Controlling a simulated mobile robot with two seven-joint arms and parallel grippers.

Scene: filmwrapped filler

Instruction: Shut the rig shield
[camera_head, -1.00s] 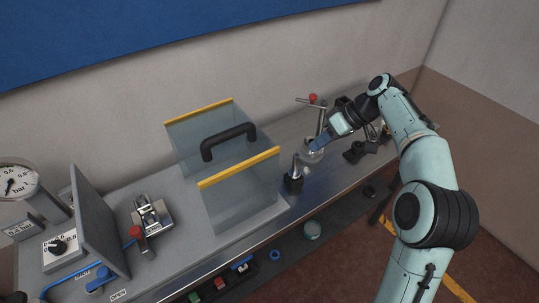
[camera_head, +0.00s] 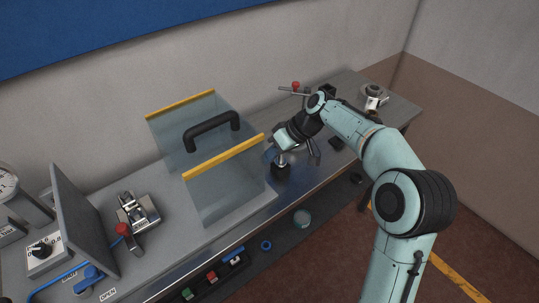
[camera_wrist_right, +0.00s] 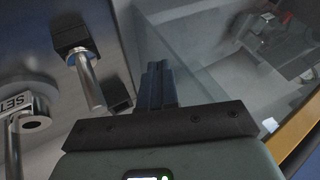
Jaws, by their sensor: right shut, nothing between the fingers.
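My left gripper is out of view.
A metal post on a black block (camera_head: 281,172) stands just below my right gripper. A toggle clamp (camera_head: 137,212) with a red tip and an upright grey panel (camera_head: 82,220) are left of the shield. A lower shelf holds small parts.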

